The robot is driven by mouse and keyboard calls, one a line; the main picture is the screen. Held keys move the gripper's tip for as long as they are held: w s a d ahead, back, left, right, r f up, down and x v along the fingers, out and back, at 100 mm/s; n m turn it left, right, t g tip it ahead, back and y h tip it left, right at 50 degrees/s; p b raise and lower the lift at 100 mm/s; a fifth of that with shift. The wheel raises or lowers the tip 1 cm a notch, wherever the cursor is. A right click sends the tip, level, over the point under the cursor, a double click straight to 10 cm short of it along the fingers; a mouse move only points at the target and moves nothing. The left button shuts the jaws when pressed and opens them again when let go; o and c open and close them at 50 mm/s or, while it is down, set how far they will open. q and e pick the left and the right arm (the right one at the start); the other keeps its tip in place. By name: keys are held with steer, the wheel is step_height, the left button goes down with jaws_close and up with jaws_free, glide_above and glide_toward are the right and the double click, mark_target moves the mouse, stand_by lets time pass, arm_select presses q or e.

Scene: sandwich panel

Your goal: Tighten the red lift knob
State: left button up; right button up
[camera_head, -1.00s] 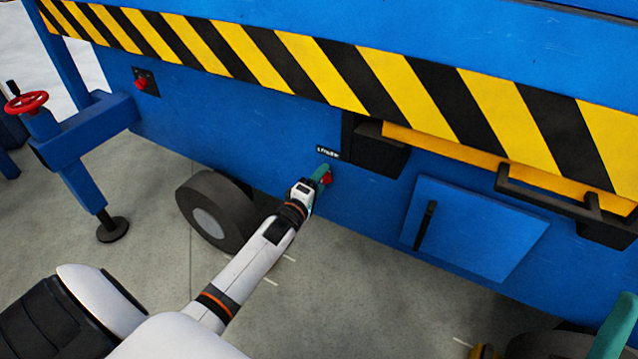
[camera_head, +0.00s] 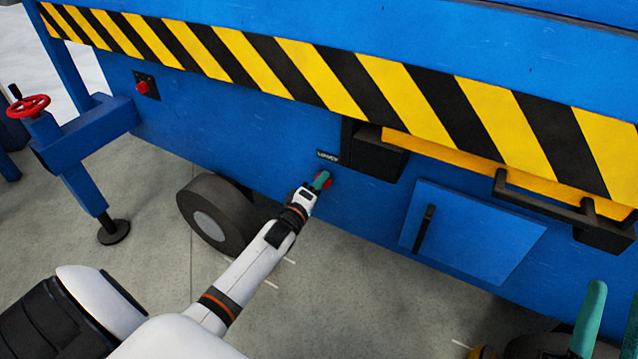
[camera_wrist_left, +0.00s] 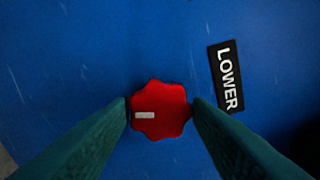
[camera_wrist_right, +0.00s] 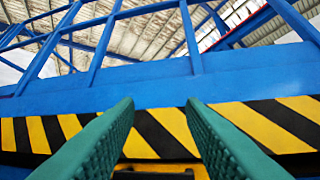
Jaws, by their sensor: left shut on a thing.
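The red lift knob (camera_wrist_left: 160,112) is a lobed knob with a small white mark on its left half, on the blue panel (camera_wrist_left: 80,60). A black label reading LOWER (camera_wrist_left: 226,76) is beside it. My left gripper (camera_wrist_left: 160,110) has one green finger on each side of the knob and is shut on it. In the head view, the left gripper (camera_head: 321,181) reaches the panel and partly hides the knob (camera_head: 328,180). My right gripper (camera_wrist_right: 160,105) is open and empty, its fingers apart before the striped band; its green fingers also show at the lower right of the head view (camera_head: 608,320).
A smaller red button (camera_head: 142,87) sits on the panel at the left. A red handwheel (camera_head: 27,104) tops the outrigger. A black box (camera_head: 376,152), a hatch (camera_head: 475,232) and a black handle bar (camera_head: 545,200) lie to the right. A wheel (camera_head: 212,215) stands below.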

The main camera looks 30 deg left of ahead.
steer(key=w+f+g+h+p, duration=0.2)
steer(key=w+f+g+p, duration=0.15)
steer(key=f+g, duration=0.4)
steer(key=s+d+f+g+h+p, duration=0.1)
steer(key=s+d+f+g, duration=0.1)
steer(key=f+g, duration=0.3)
steer(key=s+d+f+g+h+p, duration=0.1)
steer(key=s+f+g+h, duration=0.1)
steer(key=f, duration=0.4)
arm_select(q)
steer(key=m+b, duration=0.2)
steer(key=m, duration=2.8)
steer(key=shift+f, duration=0.1)
steer(key=shift+m+b, duration=0.5)
steer(key=shift+m, duration=0.9)
arm_select(e)
steer(key=w+a+r+t+y, duration=0.2)
steer(key=w+r+t, duration=0.2)
steer(key=r+t, duration=0.3)
steer(key=shift+a+r+y, duration=0.3)
steer(key=shift+r, duration=0.75)
steer(key=shift+w, duration=0.1)
arm_select(q)
steer(key=o, duration=1)
